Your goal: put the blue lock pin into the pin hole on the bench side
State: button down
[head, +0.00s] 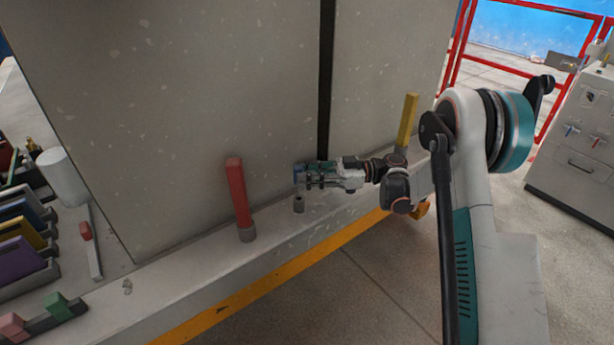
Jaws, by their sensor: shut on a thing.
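My gripper (308,178) is at the middle of the head view, reaching left from the arm, in front of the tall grey panel. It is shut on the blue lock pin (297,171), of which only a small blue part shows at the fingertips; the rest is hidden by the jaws. A short grey collar (299,205), which looks like the pin hole, stands on the pale bench ledge (185,272) just below the gripper. The pin appears above the collar; I cannot tell whether its lower end touches it.
A red pin (238,192) stands in a similar collar to the left, and a yellow pin (407,122) stands to the right behind my arm. Coloured plates (18,258) and a white cylinder (63,177) are at far left. A grey cabinet (580,140) stands at right.

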jog(key=shift+f+b, duration=0.95)
jog(key=shift+f, duration=0.5)
jog(key=shift+r, duration=0.15)
jog(key=shift+r+p, duration=0.6)
jog(key=shift+r, duration=0.45)
jog(key=shift+b, duration=0.55)
dwell(1.1)
jog(key=shift+f, duration=1.15)
jog(key=c, duration=1.3)
grip_release()
jog(key=d, duration=0.8)
jog(key=w+d, duration=0.1)
jog(key=d, duration=0.3)
jog(key=shift+f, duration=0.1)
